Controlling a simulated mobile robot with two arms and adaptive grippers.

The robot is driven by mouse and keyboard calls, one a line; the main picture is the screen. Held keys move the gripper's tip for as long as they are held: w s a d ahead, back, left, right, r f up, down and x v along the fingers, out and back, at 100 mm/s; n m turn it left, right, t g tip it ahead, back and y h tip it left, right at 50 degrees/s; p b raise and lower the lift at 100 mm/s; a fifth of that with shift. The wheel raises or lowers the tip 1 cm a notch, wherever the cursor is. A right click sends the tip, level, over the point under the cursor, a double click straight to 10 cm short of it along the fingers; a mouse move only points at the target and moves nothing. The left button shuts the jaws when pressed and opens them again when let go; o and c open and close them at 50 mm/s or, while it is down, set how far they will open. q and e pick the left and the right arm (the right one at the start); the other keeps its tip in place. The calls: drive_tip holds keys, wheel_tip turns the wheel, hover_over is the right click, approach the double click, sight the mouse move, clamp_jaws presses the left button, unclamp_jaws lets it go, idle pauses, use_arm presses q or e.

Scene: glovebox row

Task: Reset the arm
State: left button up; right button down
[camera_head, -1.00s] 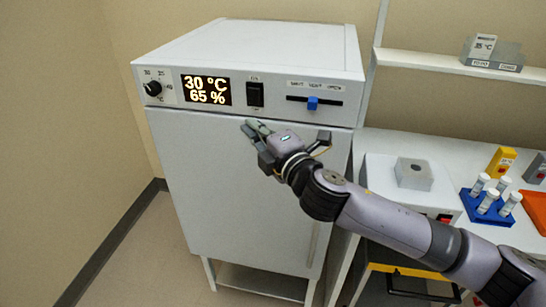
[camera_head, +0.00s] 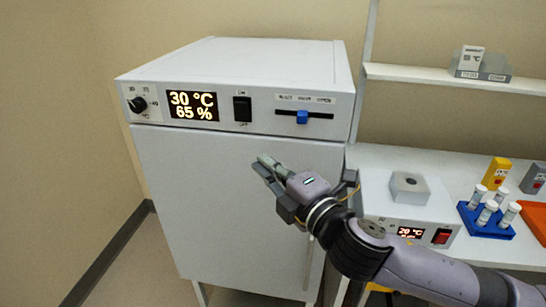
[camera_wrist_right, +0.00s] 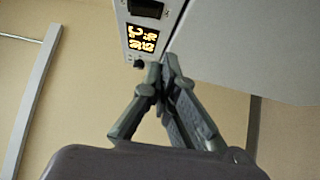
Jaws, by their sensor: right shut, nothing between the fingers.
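My right gripper (camera_head: 268,166) is in front of the white incubator's door (camera_head: 210,200), below the control panel, with its fingertips together and nothing between them. In the right wrist view the fingertips (camera_wrist_right: 164,68) meet near the lit display (camera_wrist_right: 142,38). My right arm comes in from the lower right. The incubator (camera_head: 240,70) shows 30 °C and 65 % on its display (camera_head: 193,106). Its panel has a black knob (camera_head: 138,105), a black rocker switch (camera_head: 242,109) and a blue slider (camera_head: 302,117) near the middle of its slot. My left gripper is not in view.
A shelf (camera_head: 420,76) is above. Floor is free at left.

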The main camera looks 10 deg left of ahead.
drive_tip(key=s+d+f+m+g+h, duration=0.1)
drive_tip(key=s+d+f+m+h, duration=0.25)
drive_tip(key=d+f+m, duration=0.5)
drive_tip(key=s+d+f+m+g+h, duration=0.1)
drive_tip(key=s+d+f+m+h, duration=0.35)
drive_tip(key=f+m, duration=0.6)
drive_tip(key=s+d+f+m+g+h, duration=0.4)
drive_tip(key=s+d+f+m+g, duration=0.3)
drive_tip(key=s+d+f, duration=1.1)
wheel_tip(320, 180, down, 23)
drive_tip(key=s+a+n+g, duration=0.1)
drive_tip(key=s+a+g, duration=0.1)
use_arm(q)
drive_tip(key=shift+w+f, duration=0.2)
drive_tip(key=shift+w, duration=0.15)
use_arm(e)
drive_tip(key=s+d+f+g, duration=0.1)
drive_tip(key=s+d+f, duration=0.2)
drive_tip(key=s+f, duration=1.4)
drive_tip(key=shift+f+n+h, duration=0.3)
drive_tip(key=shift+f, duration=0.4)
drive_tip(key=shift+s, duration=0.1)
